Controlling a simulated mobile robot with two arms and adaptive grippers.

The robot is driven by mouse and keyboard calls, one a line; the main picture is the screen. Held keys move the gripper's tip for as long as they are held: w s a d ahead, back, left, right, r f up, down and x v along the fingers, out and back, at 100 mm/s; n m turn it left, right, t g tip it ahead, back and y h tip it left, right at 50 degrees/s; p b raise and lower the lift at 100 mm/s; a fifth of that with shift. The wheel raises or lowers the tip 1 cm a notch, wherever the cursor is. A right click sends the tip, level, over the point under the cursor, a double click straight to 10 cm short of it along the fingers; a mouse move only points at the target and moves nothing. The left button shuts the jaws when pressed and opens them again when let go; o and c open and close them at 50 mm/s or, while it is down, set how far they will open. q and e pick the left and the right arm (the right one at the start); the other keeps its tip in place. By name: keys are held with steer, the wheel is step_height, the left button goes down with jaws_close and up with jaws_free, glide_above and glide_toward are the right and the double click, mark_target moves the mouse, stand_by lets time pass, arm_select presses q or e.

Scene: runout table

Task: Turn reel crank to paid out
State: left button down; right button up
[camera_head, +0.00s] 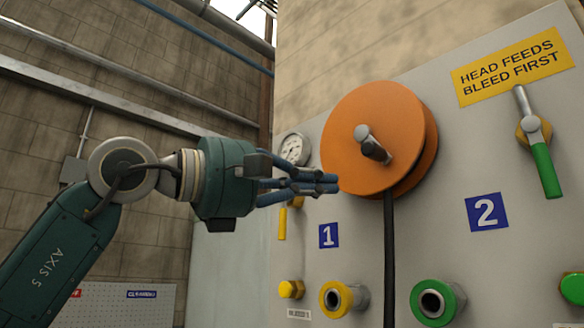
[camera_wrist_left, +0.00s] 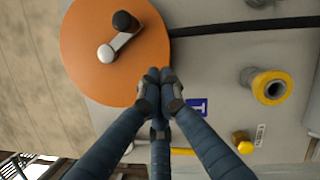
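The orange reel (camera_head: 345,115) is mounted on a grey panel, and a black hose (camera_head: 389,250) hangs straight down from it. Its crank (camera_head: 370,145) has a pale metal arm and a dark knob on the reel's face. The crank also shows in the left wrist view (camera_wrist_left: 118,40), clear of the fingers. My left gripper (camera_head: 328,184) is beside the reel's lower left edge, its blue fingers pointing right. In the left wrist view its fingertips (camera_wrist_left: 162,88) are together with nothing visible between them, and they overlap the reel's rim. My right gripper is not in view.
A pressure gauge (camera_head: 293,149) and a yellow-handled valve (camera_head: 282,222) sit behind my left fingers. Yellow (camera_head: 337,299) and green (camera_head: 436,302) ringed ports stick out below. A green-handled valve (camera_head: 543,165) is at right under a yellow sign (camera_head: 513,66). The crank's front is unobstructed.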

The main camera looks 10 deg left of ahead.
arm_select(q)
steer(key=d, duration=0.1)
steer(key=s+d+r+p, duration=0.1)
steer(key=d, duration=0.1)
steer(key=shift+s+d+r, duration=0.15)
steer(key=shift+d+r, duration=0.25)
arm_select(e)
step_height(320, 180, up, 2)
